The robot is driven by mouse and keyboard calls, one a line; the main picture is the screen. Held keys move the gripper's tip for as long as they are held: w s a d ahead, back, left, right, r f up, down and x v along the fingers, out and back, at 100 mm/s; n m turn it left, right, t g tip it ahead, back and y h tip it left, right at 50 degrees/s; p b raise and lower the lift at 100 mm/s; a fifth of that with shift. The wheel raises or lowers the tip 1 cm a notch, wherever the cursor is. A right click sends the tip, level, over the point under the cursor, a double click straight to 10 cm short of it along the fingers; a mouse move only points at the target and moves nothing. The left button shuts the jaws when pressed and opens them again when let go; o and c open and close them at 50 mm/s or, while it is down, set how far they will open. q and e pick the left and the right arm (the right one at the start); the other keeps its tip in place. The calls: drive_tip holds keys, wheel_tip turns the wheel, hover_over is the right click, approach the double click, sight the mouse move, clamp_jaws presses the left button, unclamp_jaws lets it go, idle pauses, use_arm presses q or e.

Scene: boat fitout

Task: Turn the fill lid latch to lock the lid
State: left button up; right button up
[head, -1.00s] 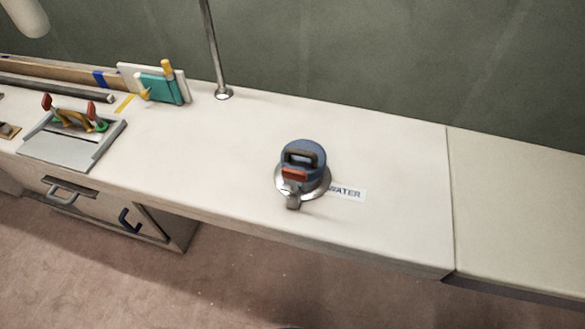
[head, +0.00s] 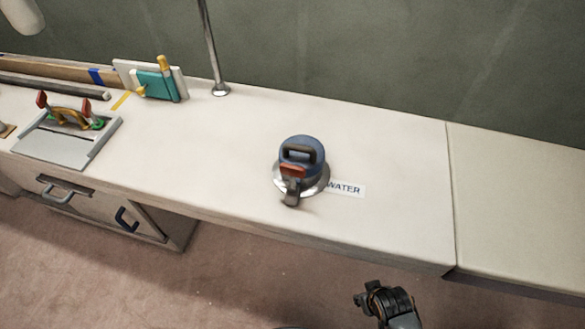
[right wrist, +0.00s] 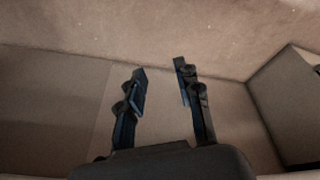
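The blue fill lid (head: 309,147) with a dark raised handle sits in a round metal collar (head: 322,186) on the white counter. An orange-red piece (head: 293,171) and a grey latch lever (head: 291,192) are at the lid's near side. The lever points toward the counter's front edge. My right gripper (head: 372,294) is low at the bottom right of the head view, in front of the counter and apart from the lid. The right wrist view shows its two fingers (right wrist: 160,75) spread apart with nothing between them. My left gripper is out of view.
A "WATER" label (head: 346,188) lies right of the collar. A metal pole (head: 213,50) stands behind on the counter. The counter around the lid is clear.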

wheel_tip(320, 180, up, 21)
drive_tip(key=w+t, duration=0.2)
drive_tip(key=w+a+r+n+t+y, duration=0.1)
drive_tip(key=w+a+r+n+t, duration=0.15)
drive_tip(key=w+r+n, duration=0.35)
drive_tip(key=w+a+r+n+t, duration=0.2)
drive_tip(key=w+r+t, duration=0.15)
drive_tip(key=w, duration=0.35)
drive_tip(key=w+a+r+n+t+y, duration=0.5)
drive_tip(key=w+a+r+n+y, duration=0.15)
drive_tip(key=r+n, duration=0.5)
drive_tip(key=n+g+y, duration=0.5)
drive_tip(key=n+g, duration=0.7)
drive_tip(key=n, duration=1.6)
approach(301, 169)
drive_tip(key=shift+y, duration=0.25)
drive_tip(key=p+x, duration=0.2)
drive_tip(key=x, duration=0.8)
drive_tip(key=shift+w+a+f, duration=0.15)
drive_tip(key=shift+w+f, duration=0.05)
drive_tip(key=shift+f, duration=0.1)
drive_tip(key=shift+x, duration=0.75)
